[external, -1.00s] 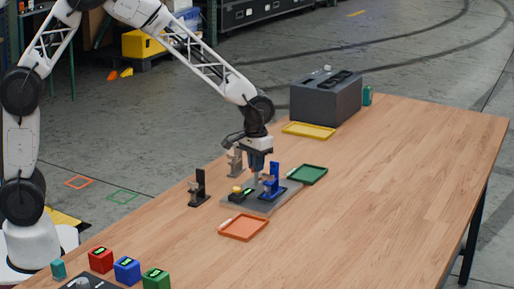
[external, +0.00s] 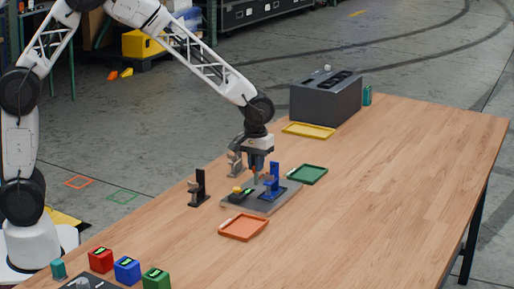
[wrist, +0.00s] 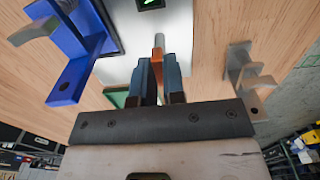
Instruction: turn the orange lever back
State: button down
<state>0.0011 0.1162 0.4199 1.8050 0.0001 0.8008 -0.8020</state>
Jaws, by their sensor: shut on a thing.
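The orange lever (wrist: 158,42) shows as a narrow orange piece between my fingertips in the wrist view. My gripper (wrist: 158,60) is shut on it, with one dark blue finger on each side; the fingers hide part of it. In the external view my gripper (external: 256,170) points down over the back of the grey base plate (external: 262,204). A small patch of orange (external: 254,177) shows at the fingertips there. The lever's pivot and exact angle cannot be made out.
A blue bracket (external: 271,182) and a yellow knob (external: 237,189) stand on the plate. A black bracket (external: 198,188) and grey bracket (external: 234,164) stand left. Orange (external: 243,228), green (external: 307,174) and yellow (external: 308,130) trays lie nearby. The table's right side is clear.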

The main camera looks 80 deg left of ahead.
jog(key=c, duration=1.2)
grip_release()
jog(key=shift+r, duration=0.1)
jog(key=shift+r, duration=3.85)
jog(key=shift+s+r, duration=0.1)
